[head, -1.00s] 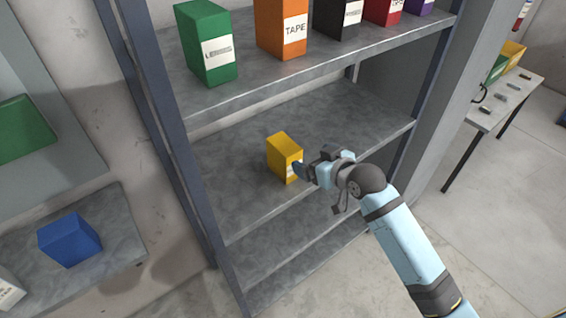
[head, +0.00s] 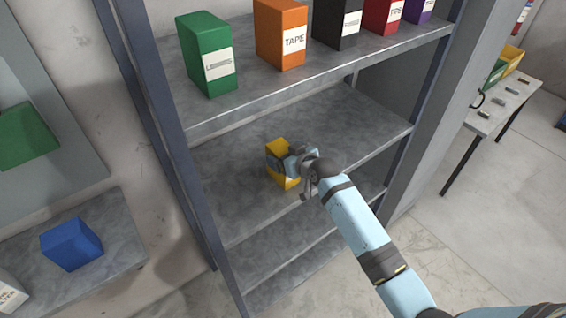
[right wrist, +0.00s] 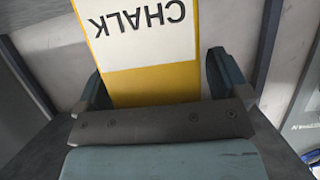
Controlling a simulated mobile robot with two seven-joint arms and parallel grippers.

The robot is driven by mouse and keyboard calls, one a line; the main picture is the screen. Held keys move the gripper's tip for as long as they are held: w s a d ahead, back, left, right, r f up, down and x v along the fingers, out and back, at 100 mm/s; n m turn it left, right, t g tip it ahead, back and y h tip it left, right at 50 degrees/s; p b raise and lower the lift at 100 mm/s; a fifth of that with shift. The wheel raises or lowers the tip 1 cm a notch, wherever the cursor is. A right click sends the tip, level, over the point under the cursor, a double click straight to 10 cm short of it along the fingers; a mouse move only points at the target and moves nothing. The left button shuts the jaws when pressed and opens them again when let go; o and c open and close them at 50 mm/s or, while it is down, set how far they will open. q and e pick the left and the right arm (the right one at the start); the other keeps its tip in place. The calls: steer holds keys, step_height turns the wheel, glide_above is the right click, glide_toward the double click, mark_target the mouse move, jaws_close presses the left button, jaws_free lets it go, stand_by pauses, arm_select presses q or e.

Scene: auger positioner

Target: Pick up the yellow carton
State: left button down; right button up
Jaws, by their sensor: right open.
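The yellow carton (head: 277,151) stands upright on the middle shelf of the rack, partly hidden behind my right gripper (head: 281,163). In the right wrist view the carton (right wrist: 150,85) fills the space between the fingers, and its white label reads CHALK upside down. The right gripper (right wrist: 160,85) is open, with one finger on each side of the carton. A narrow gap shows at the right finger; contact at the left finger I cannot tell. My left gripper is not in view.
The shelf above (head: 330,78) holds green (head: 207,55), orange (head: 281,35), black, red and purple boxes. Rack posts (head: 160,100) stand at the left and right. The middle shelf (head: 235,205) is bare around the carton. A blue box (head: 71,244) sits on a separate shelf at left.

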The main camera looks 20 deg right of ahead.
steer(key=c, duration=1.4)
steer(key=shift+r, duration=0.1)
steer(key=shift+c, duration=0.2)
